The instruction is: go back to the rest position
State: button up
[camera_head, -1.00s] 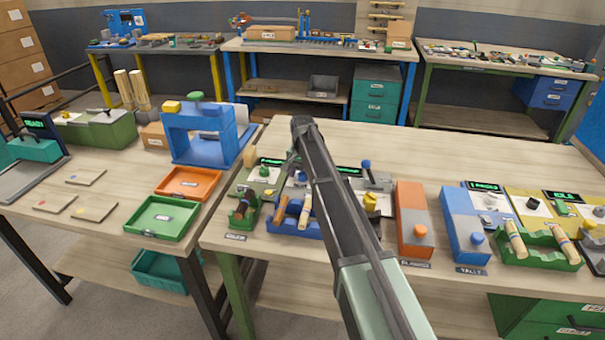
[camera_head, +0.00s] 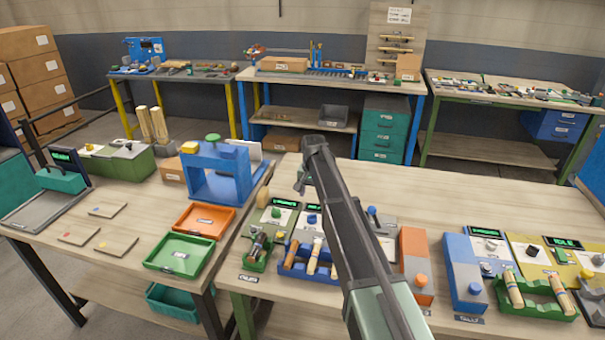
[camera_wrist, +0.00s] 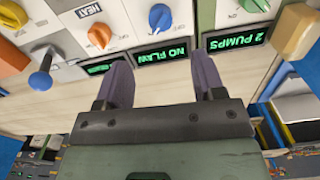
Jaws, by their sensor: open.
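My gripper (camera_wrist: 162,88) shows in the wrist view with its two purple-grey fingers spread apart and nothing between them. Beyond the fingers are machine panels with green displays, one of them a "NO FLAW" display (camera_wrist: 161,55) and one a "2 PUMPS" display (camera_wrist: 238,36). In the head view my arm reaches up over the near bench (camera_head: 470,190), and its far end hides the gripper's fingers. No rest position is marked in the pictures.
On the near bench stand a blue rack with turned pieces (camera_head: 300,258), an orange block (camera_head: 415,262) and a green rack (camera_head: 540,295). A blue press (camera_head: 222,172), an orange tray (camera_head: 205,219) and a green tray (camera_head: 180,254) stand to the left. The bench's back strip is clear.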

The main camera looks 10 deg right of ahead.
jog(key=s+n, duration=0.5)
jog(key=s, duration=3.1)
jog(key=shift+s, duration=0.3)
jog(key=shift+d, duration=0.2)
